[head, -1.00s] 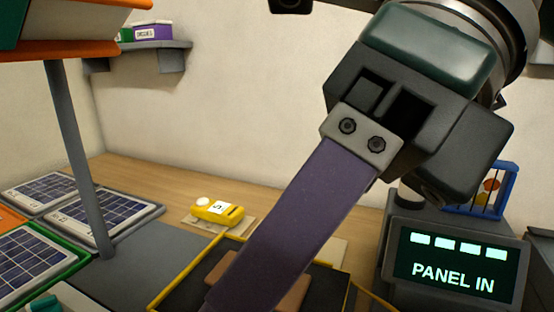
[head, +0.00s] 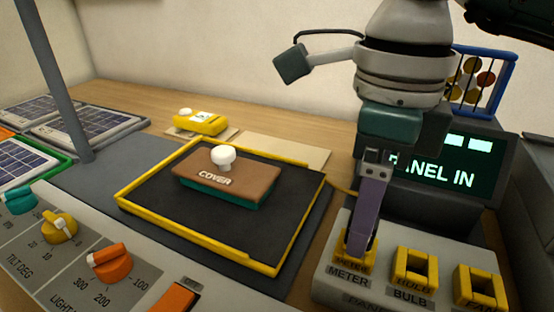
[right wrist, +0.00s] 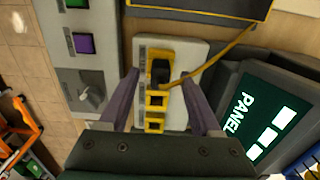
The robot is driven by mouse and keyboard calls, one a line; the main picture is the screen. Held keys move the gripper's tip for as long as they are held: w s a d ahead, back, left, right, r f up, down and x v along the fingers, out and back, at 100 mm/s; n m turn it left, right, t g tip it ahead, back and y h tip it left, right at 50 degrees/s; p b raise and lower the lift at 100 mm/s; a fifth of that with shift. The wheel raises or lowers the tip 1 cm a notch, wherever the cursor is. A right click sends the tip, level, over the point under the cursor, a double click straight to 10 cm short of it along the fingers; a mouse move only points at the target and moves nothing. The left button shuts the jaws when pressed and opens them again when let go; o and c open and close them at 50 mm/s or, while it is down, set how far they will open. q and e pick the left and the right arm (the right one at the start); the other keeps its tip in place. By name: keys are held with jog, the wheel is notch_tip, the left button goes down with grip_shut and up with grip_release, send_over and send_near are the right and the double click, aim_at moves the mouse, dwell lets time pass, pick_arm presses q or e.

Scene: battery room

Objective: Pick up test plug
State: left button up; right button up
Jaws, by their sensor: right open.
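The test plug (right wrist: 161,72) looks black, with a yellow cable, in the right wrist view. It sits at the top one of three yellow sockets in the pale panel block. In the head view this is the METER socket (head: 342,252), and the plug is hidden behind my finger. My right gripper (head: 361,250) is open and points down over this socket. In the right wrist view its two purple fingers (right wrist: 160,79) stand on either side of the plug, with gaps visible. I cannot tell whether they touch it. My left gripper is not in view.
The BULB socket (head: 414,270) and FAN socket (head: 478,288) are beside METER. A PANEL IN display (head: 445,180) stands close behind. Left are a yellow-edged black tray (head: 150,205) with a brown COVER block (head: 228,172), a yellow meter (head: 201,122) and control knobs (head: 110,262).

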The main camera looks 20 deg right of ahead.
jog(key=shift+f, duration=0.65)
grip_shut()
